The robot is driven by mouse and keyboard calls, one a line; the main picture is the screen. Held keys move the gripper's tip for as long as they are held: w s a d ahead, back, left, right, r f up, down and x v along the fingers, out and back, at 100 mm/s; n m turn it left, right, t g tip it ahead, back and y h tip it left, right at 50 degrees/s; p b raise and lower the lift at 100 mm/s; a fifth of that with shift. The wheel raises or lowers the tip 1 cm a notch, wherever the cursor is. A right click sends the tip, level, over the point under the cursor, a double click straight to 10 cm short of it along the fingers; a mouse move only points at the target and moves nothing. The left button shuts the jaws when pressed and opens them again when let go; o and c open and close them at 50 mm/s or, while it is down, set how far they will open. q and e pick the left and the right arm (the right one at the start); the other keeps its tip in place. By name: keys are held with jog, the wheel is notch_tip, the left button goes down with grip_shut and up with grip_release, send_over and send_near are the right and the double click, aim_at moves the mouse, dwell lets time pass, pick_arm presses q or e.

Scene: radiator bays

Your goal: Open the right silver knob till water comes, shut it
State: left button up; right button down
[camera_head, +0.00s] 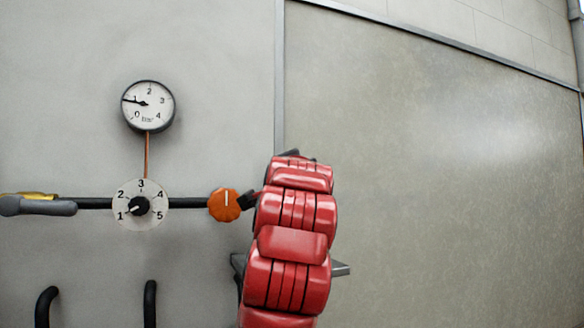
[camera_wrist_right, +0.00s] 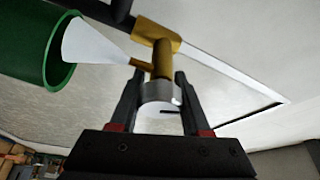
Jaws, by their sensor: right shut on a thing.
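In the right wrist view, a silver knob (camera_wrist_right: 160,93) sits on the end of a brass valve body (camera_wrist_right: 157,58). My right gripper (camera_wrist_right: 158,76) is shut on the knob, with one dark finger on each side. A white cone (camera_wrist_right: 93,43) widens from the brass spout toward a green cup (camera_wrist_right: 57,50); it looks like water coming out. In the head view my red right arm rises in the middle and hides the knob and the valve. My left gripper is in neither view.
In the head view, a pressure gauge (camera_head: 148,105) reads near 1. Below it are a numbered dial (camera_head: 141,204) pointing near 1, an orange knob (camera_head: 224,204) and a grey lever (camera_head: 40,208) at the left. A large blank panel (camera_head: 430,180) fills the right.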

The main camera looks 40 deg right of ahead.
dwell(0.4)
jog(key=shift+c, duration=2.1)
grip_release()
jog(key=shift+s+a, duration=0.2)
jog(key=shift+s, duration=0.05)
jog(key=p+v, duration=0.2)
jog(key=v, duration=1.4)
jog(key=shift+s+a, duration=0.2)
jog(key=shift+s, duration=0.15)
jog(key=shift+f, duration=0.15)
